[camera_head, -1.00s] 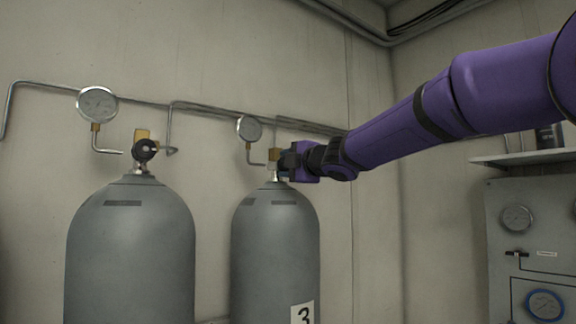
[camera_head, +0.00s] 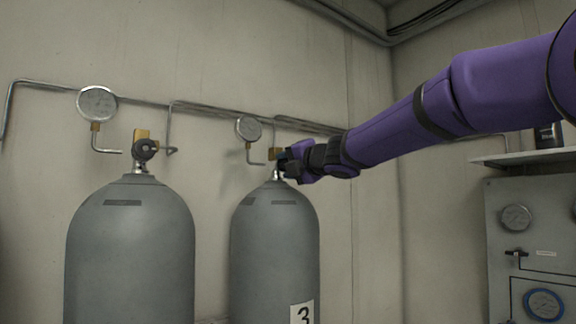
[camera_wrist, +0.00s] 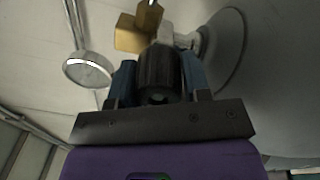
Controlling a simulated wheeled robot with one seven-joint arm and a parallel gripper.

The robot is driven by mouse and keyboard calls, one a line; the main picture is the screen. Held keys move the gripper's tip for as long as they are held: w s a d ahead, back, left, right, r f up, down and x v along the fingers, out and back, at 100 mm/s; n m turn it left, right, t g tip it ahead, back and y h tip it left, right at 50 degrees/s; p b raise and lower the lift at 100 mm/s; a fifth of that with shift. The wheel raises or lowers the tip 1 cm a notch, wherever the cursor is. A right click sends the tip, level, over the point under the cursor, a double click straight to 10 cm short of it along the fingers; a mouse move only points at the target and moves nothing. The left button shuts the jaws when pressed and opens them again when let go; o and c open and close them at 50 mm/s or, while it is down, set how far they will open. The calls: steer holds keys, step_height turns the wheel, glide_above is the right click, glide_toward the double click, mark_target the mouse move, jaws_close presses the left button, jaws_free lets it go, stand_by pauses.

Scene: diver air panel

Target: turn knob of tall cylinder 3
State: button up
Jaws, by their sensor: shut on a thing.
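In the head view my gripper (camera_head: 287,163) is at the cylinder's top and hides most of the knob. It looks rolled to a tilt there.
Another grey cylinder (camera_head: 130,245) with its own black knob (camera_head: 146,149) stands to the left. Pressure gauges (camera_head: 97,103) and thin pipes run along the wall behind. A shelf (camera_head: 525,157) and a gauge panel (camera_head: 530,235) are at the right.

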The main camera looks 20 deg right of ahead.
steer(key=shift+f, duration=0.15)
steer(key=o, duration=0.9)
steer(key=shift+o, duration=0.2)
